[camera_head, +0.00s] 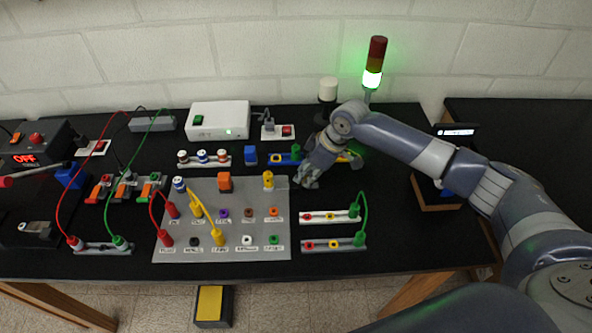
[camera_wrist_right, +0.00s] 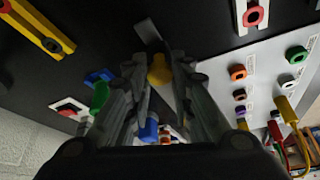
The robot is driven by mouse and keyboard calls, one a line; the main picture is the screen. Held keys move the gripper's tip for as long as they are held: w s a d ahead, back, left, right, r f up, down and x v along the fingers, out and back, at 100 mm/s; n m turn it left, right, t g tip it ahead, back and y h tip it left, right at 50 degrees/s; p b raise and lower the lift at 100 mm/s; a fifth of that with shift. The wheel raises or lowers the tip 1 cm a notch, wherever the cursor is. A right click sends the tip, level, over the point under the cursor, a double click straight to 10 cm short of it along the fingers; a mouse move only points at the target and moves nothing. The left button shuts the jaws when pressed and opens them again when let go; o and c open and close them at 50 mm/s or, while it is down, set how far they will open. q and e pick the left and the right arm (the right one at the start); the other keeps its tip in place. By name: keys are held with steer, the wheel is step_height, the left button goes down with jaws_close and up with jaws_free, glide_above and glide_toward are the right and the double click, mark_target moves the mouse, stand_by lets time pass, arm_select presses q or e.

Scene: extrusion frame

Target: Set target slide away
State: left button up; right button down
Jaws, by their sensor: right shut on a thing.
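My right gripper (camera_head: 306,181) is low over the table, just right of the grey socket board. In the right wrist view its fingers (camera_wrist_right: 160,85) are closed in around a yellow rounded piece (camera_wrist_right: 160,70). A flat grey strip (camera_wrist_right: 148,30) shows just beyond that piece. I cannot tell for sure that these belong to the target slide; in the head view the fingers hide the spot. A yellow post (camera_head: 268,180) stands at the board's upper right corner, left of the gripper. My left gripper is out of view.
The grey socket board (camera_head: 222,250) carries red and yellow cables. Two pale socket strips (camera_head: 333,244) with a green cable lie in front of the gripper. A blue block (camera_head: 250,155) and a white box (camera_head: 217,120) stand behind. A lit signal tower (camera_head: 373,70) stands at the back.

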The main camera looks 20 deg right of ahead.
steer(key=c, duration=1.4)
jaws_free()
steer(key=shift+d+r, duration=0.1)
steer(key=shift+r, duration=0.2)
steer(key=v, duration=1.1)
steer(key=shift+r, duration=0.2)
steer(key=shift+s+d+f, duration=0.1)
steer(key=shift+s, duration=0.1)
